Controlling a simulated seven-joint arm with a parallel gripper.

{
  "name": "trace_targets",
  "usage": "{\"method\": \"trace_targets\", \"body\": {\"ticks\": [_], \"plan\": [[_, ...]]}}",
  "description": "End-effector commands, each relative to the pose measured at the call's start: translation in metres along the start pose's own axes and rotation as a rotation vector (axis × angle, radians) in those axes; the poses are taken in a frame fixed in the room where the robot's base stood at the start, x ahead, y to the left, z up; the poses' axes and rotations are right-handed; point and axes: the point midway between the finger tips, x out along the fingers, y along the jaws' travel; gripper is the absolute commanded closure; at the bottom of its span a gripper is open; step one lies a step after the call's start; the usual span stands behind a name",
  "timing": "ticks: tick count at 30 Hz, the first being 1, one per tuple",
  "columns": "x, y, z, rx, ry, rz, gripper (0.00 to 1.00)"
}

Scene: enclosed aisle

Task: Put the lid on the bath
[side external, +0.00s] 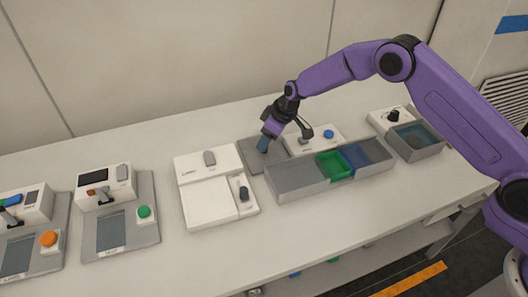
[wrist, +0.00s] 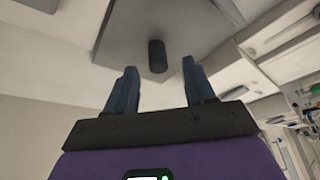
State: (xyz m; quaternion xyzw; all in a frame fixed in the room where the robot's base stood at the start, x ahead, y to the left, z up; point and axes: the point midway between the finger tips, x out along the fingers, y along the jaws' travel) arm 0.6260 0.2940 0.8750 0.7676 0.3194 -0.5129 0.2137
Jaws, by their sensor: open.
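The lid (wrist: 128,38) is a flat grey plate with a dark upright knob (wrist: 156,56) at its middle. In the side view the lid (side external: 250,153) lies on the bench behind the long divided tray; its knob is hidden there by my gripper. My gripper (side external: 264,146) is over the lid, pointing down. In the wrist view my gripper (wrist: 160,65) is open, with the knob showing between its two blue fingers, apparently touching neither. The bath, apparently the open grey basin with a dark see-through content (side external: 416,140), stands at the right end of the bench.
A divided tray (side external: 297,192) with grey, green and blue compartments stands between lid and bath. A white unit with a blue button (side external: 328,134) is behind it. A white box (side external: 207,200) stands left of the lid. A black-knobbed unit (side external: 391,117) adjoins the bath.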

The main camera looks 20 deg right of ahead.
Motion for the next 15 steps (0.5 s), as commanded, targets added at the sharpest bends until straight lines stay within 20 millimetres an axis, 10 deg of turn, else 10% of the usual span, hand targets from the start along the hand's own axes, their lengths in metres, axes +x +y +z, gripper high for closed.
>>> {"method": "trace_targets", "body": {"ticks": [13,15], "plan": [[0.016,0.0015,0.0005,0.003,0.0,0.001,0.46],[0.016,0.0015,0.0005,0.003,0.0,0.001,0.66]]}}
